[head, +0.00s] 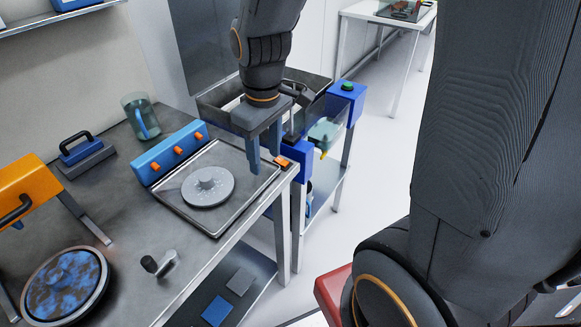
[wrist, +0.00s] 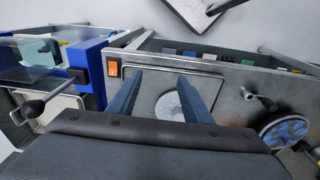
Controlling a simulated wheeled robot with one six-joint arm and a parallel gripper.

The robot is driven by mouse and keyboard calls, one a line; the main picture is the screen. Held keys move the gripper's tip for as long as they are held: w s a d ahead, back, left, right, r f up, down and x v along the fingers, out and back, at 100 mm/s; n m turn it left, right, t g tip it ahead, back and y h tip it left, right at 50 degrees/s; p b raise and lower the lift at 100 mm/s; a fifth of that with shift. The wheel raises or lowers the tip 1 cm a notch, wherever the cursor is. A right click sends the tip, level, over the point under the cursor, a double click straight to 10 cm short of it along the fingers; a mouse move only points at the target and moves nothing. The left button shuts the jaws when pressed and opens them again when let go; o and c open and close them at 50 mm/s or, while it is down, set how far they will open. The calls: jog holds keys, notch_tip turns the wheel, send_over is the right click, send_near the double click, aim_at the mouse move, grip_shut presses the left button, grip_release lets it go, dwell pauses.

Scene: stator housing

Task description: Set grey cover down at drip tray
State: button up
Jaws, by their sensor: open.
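The grey cover (head: 207,187), a round disc with a raised hub in its middle, lies flat inside the drip tray (head: 222,229), a shallow square tray with a pale rim on the bench. My gripper (head: 265,160) is open and empty, above the tray's right side and apart from the cover. In the wrist view the gripper (wrist: 160,75) shows its two blue-grey fingers spread. The cover (wrist: 170,108) shows between them, partly hidden by the right finger. The tray (wrist: 150,85) shows behind the fingers.
A blue block with orange knobs (head: 170,152) stands along the tray's back-left edge. A blue-framed station (head: 346,101) adjoins the bench at right.

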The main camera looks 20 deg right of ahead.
jog(key=s+d+f+m, duration=0.1)
jog(key=s+d+m, duration=0.3)
jog(key=s+m, duration=0.1)
jog(key=shift+s+f+m, duration=0.2)
jog(key=shift+f+m, duration=0.1)
jog(key=shift+m, duration=0.4)
